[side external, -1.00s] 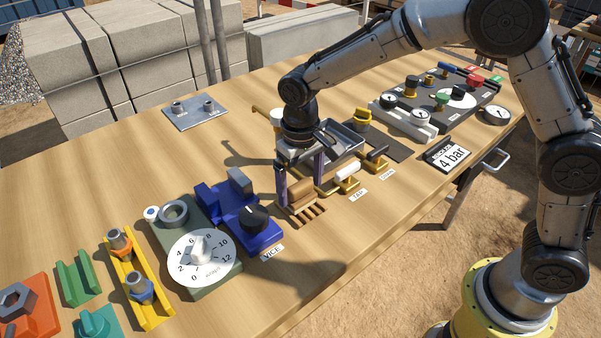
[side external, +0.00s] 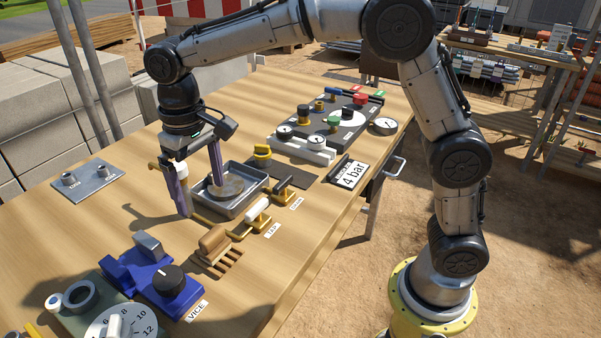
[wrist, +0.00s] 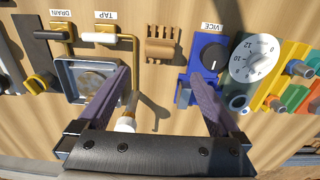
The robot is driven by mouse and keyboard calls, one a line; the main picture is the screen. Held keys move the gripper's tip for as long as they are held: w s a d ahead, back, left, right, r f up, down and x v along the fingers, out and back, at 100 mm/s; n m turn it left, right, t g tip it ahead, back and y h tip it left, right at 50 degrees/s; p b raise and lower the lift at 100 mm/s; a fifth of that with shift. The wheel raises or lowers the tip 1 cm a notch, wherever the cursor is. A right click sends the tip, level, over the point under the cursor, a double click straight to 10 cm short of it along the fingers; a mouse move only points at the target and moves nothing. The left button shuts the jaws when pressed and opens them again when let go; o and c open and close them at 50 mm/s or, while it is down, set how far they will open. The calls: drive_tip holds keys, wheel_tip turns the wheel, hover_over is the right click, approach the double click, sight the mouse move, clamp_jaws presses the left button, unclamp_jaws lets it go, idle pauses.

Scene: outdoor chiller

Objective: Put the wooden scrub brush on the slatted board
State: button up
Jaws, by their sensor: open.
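The wooden scrub brush (side external: 212,240) is a brown block lying on the slatted board (side external: 229,262), whose pale slats stick out at its front edge. The brush also shows in the wrist view (wrist: 162,48), with the board's slats (wrist: 163,30) beyond it.
A grey metal tray (side external: 248,203) with a round patch inside stands close to my gripper. The white-handled TAP valve (side external: 258,211) and DRAIN valve (side external: 283,186) are to the brush's right. A blue vice (side external: 130,268) is to its left. Bare wood lies left of my gripper.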

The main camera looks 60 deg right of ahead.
drive_tip(key=s+d+r+t, duration=0.2)
drive_tip(key=s+d+r, duration=0.3)
drive_tip(key=s+d, duration=0.15)
drive_tip(key=s+d+f+t, duration=0.1)
drive_tip(key=s+d, duration=0.3)
drive_tip(key=s, duration=0.5)
drive_tip(key=s+d+f+t, duration=0.2)
drive_tip(key=s+d, duration=0.3)
drive_tip(key=s, duration=0.4)
drive_tip(key=shift+s+f+t, duration=0.15)
drive_tip(key=shift+s+t, duration=0.1)
drive_tip(key=shift+t, duration=0.05)
